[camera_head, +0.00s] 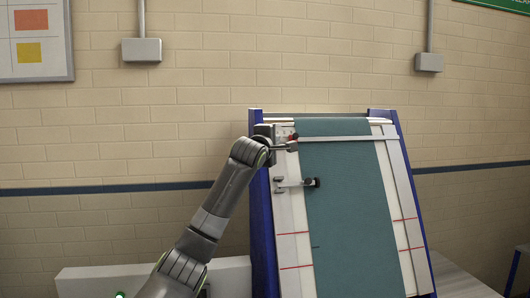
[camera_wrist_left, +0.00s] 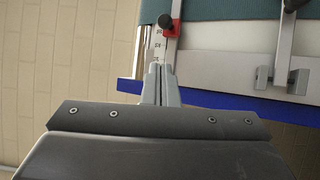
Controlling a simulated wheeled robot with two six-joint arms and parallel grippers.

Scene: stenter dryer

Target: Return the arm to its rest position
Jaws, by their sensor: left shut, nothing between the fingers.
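My left arm rises from the bottom of the head view and bends over at the top left of the slanted dryer frame (camera_head: 397,170). My left gripper (camera_head: 292,146) is at that upper left corner, close to a small red knob (camera_head: 293,137). In the left wrist view its two grey fingers (camera_wrist_left: 160,78) lie together with nothing between them. The red knob (camera_wrist_left: 170,27) with a black top is just beyond the fingertips; whether they touch cannot be told. My right gripper is not in view.
A teal cloth (camera_head: 345,215) covers the slanted panel, crossed by a metal bar (camera_head: 350,138). A black-knobbed lever (camera_head: 296,184) sits below my gripper on the left rail. Blue side posts (camera_head: 262,235) edge the frame.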

